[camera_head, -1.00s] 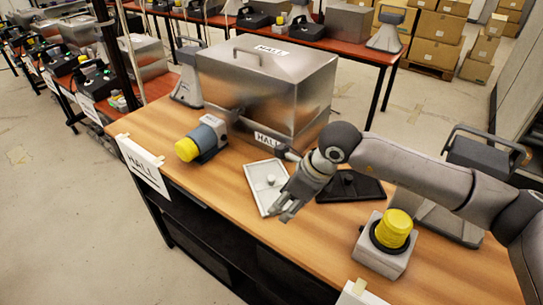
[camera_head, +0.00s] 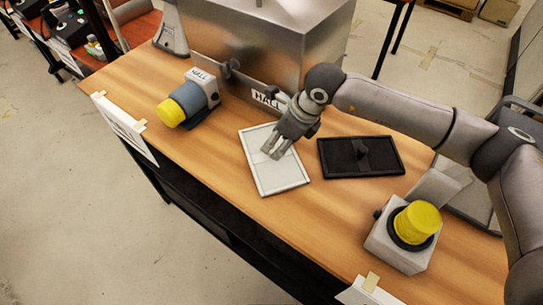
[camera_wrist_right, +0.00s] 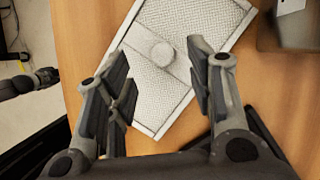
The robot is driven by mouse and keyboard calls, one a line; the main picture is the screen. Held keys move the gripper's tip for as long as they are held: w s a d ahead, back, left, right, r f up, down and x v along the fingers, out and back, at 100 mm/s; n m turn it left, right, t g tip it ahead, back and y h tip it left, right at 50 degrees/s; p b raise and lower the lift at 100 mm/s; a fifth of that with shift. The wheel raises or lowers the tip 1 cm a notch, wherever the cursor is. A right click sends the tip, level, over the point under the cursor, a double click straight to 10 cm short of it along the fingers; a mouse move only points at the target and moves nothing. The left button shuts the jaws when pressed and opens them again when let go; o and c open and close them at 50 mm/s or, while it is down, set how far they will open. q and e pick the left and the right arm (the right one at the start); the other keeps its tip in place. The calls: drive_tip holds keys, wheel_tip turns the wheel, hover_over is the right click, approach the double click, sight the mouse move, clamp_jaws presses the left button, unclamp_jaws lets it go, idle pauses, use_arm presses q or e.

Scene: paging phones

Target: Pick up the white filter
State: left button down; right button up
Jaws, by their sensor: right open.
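The white filter (camera_head: 281,179) is a flat framed panel lying on the wooden table in the head view. In the right wrist view the white filter (camera_wrist_right: 160,86) shows a mesh face, a crossbar and a round knob in its middle. My right gripper (camera_head: 272,154) is above the filter, its fingers pointing down and covering the knob in the head view. In the wrist view my right gripper (camera_wrist_right: 160,85) is open, with the knob between and beyond its fingertips. Nothing is between the fingers. The height gap cannot be told exactly.
A black framed panel (camera_head: 343,165) lies right of the filter. A grey device with a yellow cap (camera_head: 171,113) is at the left. A box with a yellow knob (camera_head: 417,222) is at the right. A large metal case (camera_head: 250,40) stands behind.

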sight(273, 149)
drive_tip(key=b+x, duration=0.1)
drive_tip(key=x, duration=0.2)
drive_tip(key=shift+w+f, duration=0.1)
drive_tip(key=shift+f, duration=0.45)
drive_tip(key=shift+w+a, duration=0.1)
drive_tip(key=shift+c, duration=0.2)
drive_tip(key=c, duration=0.7)
drive_tip(key=shift+c, duration=1.4)
clamp_jaws()
use_arm(q)
drive_tip(key=shift+w+f, duration=0.3)
drive_tip(key=shift+w, duration=0.25)
drive_tip(key=shift+w+f, duration=0.25)
drive_tip(key=shift+w, duration=0.25)
